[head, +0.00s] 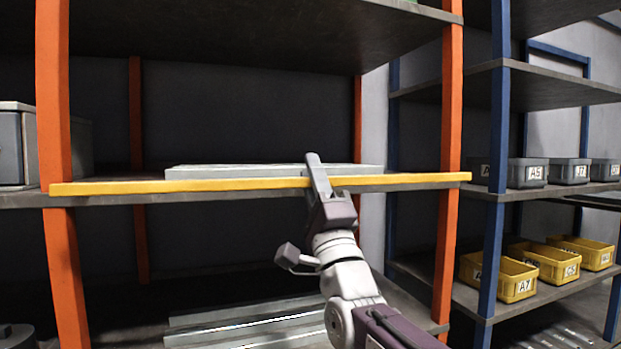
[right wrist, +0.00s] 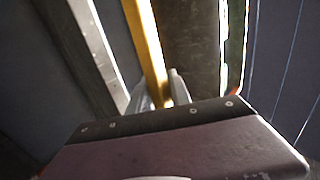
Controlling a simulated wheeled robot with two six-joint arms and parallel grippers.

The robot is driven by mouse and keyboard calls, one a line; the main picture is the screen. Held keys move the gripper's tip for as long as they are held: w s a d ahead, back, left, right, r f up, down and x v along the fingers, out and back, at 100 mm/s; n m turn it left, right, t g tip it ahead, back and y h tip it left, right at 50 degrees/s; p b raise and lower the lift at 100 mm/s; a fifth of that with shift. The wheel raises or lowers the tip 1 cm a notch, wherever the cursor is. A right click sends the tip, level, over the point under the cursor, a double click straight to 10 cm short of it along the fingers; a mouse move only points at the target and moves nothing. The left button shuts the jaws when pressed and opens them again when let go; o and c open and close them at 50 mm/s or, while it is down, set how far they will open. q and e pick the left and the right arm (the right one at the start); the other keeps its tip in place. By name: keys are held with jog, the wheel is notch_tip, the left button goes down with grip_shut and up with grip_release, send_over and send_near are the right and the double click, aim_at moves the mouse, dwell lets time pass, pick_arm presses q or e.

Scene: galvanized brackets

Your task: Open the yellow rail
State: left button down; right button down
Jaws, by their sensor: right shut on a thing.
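The yellow rail (head: 225,185) is a long thin bar along the front edge of the middle shelf, between two orange posts. In the right wrist view the yellow rail (right wrist: 146,45) runs down between the two fingertips (right wrist: 160,92). My left gripper is not in view.
Long galvanized brackets (head: 240,171) lie on the shelf behind the rail, and more lie on the lower shelf (head: 240,330). Orange posts (head: 63,170) stand at both ends. A grey box (head: 12,148) is at left. Yellow bins (head: 508,278) and grey bins (head: 527,172) fill the blue rack at right.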

jog(key=shift+s+d+r, duration=0.15)
jog(key=shift+s+r, duration=0.3)
jog(key=shift+r, duration=0.1)
jog(key=c, duration=1.4)
grip_release()
jog(key=shift+s, duration=0.1)
jog(key=shift+o, duration=0.4)
jog(key=shift+s+d+r, duration=0.15)
jog(key=shift+s+r, duration=0.05)
jog(key=shift+s, duration=0.1)
jog(key=shift+w+f, duration=0.1)
jog(key=shift+w, duration=0.05)
jog(key=shift+f, duration=0.1)
